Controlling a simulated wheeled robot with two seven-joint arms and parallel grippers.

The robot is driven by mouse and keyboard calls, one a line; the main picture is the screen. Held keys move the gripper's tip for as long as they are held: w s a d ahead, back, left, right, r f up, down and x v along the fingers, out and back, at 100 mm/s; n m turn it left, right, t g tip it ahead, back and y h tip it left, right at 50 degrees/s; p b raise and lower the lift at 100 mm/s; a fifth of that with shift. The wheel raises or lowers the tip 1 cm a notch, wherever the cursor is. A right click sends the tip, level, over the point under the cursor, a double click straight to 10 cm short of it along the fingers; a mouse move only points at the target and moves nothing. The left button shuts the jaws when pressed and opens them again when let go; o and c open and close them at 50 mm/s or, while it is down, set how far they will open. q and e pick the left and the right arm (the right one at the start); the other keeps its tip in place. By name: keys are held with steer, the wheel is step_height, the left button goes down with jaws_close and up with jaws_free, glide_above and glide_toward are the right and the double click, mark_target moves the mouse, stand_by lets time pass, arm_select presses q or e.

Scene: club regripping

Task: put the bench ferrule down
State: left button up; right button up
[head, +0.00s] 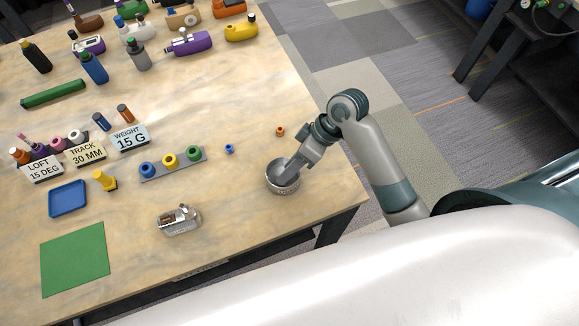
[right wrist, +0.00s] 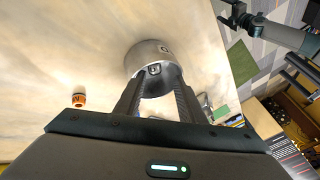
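My right gripper (head: 287,178) reaches down into a round silver metal bowl (head: 283,188) near the table's right edge. In the right wrist view my right gripper (right wrist: 158,88) has its two fingers apart at the mouth of the bowl (right wrist: 150,50). A small grey piece with a dark middle (right wrist: 154,69) shows between and beyond the fingertips, against the bowl's inside. I cannot tell whether it is the ferrule. A small orange ring (head: 280,131) and a small blue ring (head: 229,148) lie loose on the table. My left gripper is not clearly visible.
A grey rack (head: 195,163) holds blue, yellow and green rings. A silver block (head: 179,220), a green mat (head: 75,259), a blue tray (head: 68,198) and a sign reading 15 G (head: 129,138) stand left. Table right of the bowl is narrow.

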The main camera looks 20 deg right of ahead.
steer(key=shift+d, duration=0.1)
stand_by(0.3)
step_height(320, 180, up, 3)
steer(key=p, duration=0.3)
steer(key=shift+f, duration=0.15)
steer(key=shift+r+p, duration=0.3)
steer(key=shift+r, duration=1.8)
